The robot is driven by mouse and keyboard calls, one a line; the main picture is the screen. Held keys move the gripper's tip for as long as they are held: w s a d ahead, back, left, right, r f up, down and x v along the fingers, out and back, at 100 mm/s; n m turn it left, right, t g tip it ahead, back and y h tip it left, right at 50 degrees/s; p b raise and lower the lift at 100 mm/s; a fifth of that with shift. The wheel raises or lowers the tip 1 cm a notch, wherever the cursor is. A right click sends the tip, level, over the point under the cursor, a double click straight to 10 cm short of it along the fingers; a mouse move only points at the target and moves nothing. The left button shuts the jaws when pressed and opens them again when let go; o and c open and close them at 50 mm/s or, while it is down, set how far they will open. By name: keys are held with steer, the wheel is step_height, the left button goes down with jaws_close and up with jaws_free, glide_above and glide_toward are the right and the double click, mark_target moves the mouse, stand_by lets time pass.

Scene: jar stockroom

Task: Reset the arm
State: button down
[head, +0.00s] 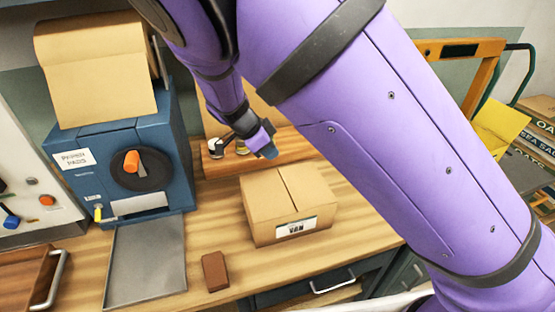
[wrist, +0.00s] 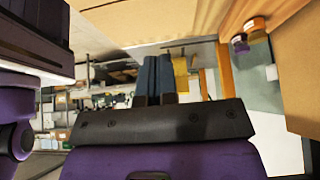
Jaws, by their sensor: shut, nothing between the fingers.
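My purple arm crosses the head view from the lower right to the top and folds back down at the middle. My gripper (head: 267,152) hangs above the wooden counter, over the back edge of a closed cardboard box labelled VAN (head: 285,205), apart from it. In the wrist view the two blue-grey fingers (wrist: 153,78) lie side by side, shut, with nothing between them.
A blue paper-pad machine (head: 125,165) stands at the left with a grey plate (head: 146,262) before it. A brown block (head: 215,271) lies on the counter (head: 350,225). Small jars (head: 216,148) stand behind my gripper. An orange-framed cart (head: 480,75) is at the right.

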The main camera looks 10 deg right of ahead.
steer(key=a+r, duration=0.3)
steer(key=r, duration=0.1)
steer(key=s+d+r+n+y, duration=0.3)
steer(key=s+d+r+n, duration=0.1)
steer(key=d+r, duration=0.5)
steer(key=s+d+r+n+y, duration=0.4)
steer(key=d+r, duration=0.3)
steer(key=d, duration=0.4)
steer(key=s+d+r+n+t, duration=0.2)
steer(key=s+d+r+n, duration=0.1)
steer(key=s, duration=0.6)
steer(key=s+d+r+n+t+h, duration=0.1)
steer(key=s+d+r+n+t, duration=0.1)
steer(key=s, duration=0.8)
steer(key=d+r+n, duration=0.1)
steer(key=d+n, duration=0.1)
steer(key=d, duration=0.1)
steer(key=shift+s+d+r+n, duration=0.15)
steer(key=shift+s+r+n, duration=0.05)
steer(key=shift+r+n, duration=0.2)
